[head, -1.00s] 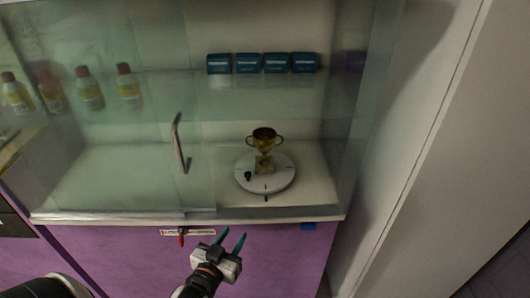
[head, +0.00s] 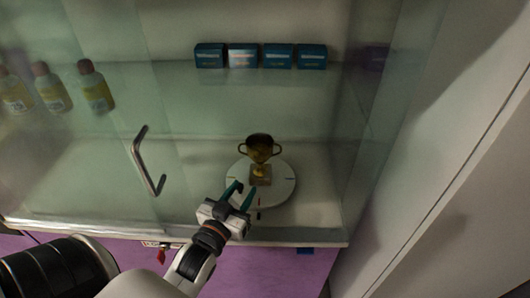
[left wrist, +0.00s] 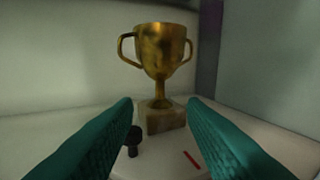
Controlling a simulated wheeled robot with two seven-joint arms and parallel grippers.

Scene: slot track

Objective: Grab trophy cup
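The gold trophy cup (head: 260,148) stands upright on a round white turntable (head: 284,190) inside the cabinet. It has two handles and a square base. In the left wrist view the trophy cup (left wrist: 161,52) is straight ahead, beyond and between the fingertips. My left gripper (head: 240,190) is open and empty, at the front edge of the turntable, just short of the cup's base and slightly left of it. Its teal fingers also show in the left wrist view (left wrist: 160,108). The right gripper is not in view.
A glass door with a metal handle (head: 148,162) covers the cabinet's left part. Blue boxes (head: 243,56) stand on the shelf above the cup, and bottles (head: 95,87) stand at left. A small black knob (left wrist: 133,140) sits on the turntable. The cabinet's side wall is at right.

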